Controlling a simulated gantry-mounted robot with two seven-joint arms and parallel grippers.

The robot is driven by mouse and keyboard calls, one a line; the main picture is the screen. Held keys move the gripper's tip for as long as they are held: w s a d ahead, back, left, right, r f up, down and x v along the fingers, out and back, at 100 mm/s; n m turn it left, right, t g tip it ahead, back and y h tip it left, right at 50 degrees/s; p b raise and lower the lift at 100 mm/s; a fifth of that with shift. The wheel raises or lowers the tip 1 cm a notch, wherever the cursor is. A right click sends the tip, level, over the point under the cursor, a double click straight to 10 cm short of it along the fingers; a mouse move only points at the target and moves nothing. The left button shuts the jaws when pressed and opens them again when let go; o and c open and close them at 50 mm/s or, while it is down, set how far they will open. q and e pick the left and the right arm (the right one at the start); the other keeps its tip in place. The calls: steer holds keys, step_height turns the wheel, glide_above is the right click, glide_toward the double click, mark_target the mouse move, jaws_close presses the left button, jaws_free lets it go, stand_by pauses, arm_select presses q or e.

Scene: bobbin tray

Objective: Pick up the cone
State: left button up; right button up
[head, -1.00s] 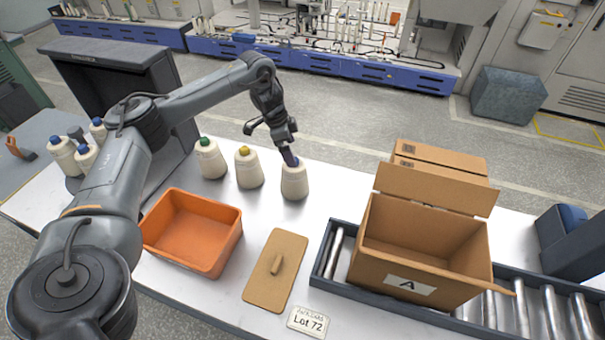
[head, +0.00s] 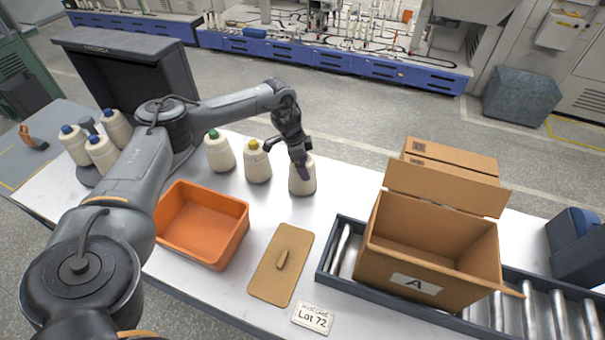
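Three cream cones stand in a row on the white table: one with a green tip (head: 219,155), one with a yellow tip (head: 257,165), and a third cone (head: 302,184) at the right. My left gripper (head: 303,171) is down at the third cone, its purplish fingertip in front of the upper body. The gripper hides this cone's tip. I cannot tell whether the fingers touch it or how far apart they are. The cone stands upright on the table. My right gripper is not in view.
An orange bin (head: 204,250), a brown board with a handle (head: 270,283) and a Lot 72 card (head: 313,317) lie nearer. An open carton marked A (head: 430,250) sits on the roller conveyor (head: 336,272). More cones with blue tips (head: 103,155) stand at left.

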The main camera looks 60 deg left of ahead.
arm_select(q)
steer(key=c, duration=1.4)
steer(key=shift+r, duration=0.2)
steer(key=shift+r, duration=0.5)
step_height(320, 180, up, 3)
steer(key=shift+f, duration=0.2)
steer(key=s+d+r, duration=0.6)
steer(key=d+r, duration=0.1)
steer(key=d, duration=0.3)
steer(key=shift+p, duration=0.3)
steer(key=shift+r, duration=0.1)
